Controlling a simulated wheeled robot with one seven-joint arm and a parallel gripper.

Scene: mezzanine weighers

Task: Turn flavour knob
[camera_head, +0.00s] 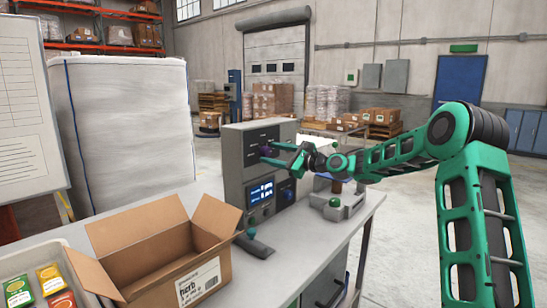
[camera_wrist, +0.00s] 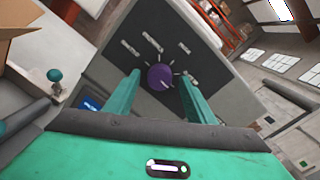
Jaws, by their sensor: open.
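The flavour knob (camera_wrist: 160,76) is a round purple knob on the dark face of a grey control box, with short marks and small white labels around it. It also shows in the head view (camera_head: 265,150), partly hidden by my fingers. My gripper (camera_wrist: 163,84) is open, with one green finger on each side of the knob. The fingertips are at or close to the panel; I cannot tell whether they touch the knob. The grey control box (camera_head: 233,165) stands on the bench and has a lit blue display (camera_head: 261,192) below the knob.
An open cardboard box (camera_head: 150,255) stands on the bench at the front left, beside a pale bin (camera_head: 35,257) of small coloured packets. A lever with a teal ball (camera_head: 251,233) is in front of the control box. A grey device (camera_head: 338,206) stands to its right.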

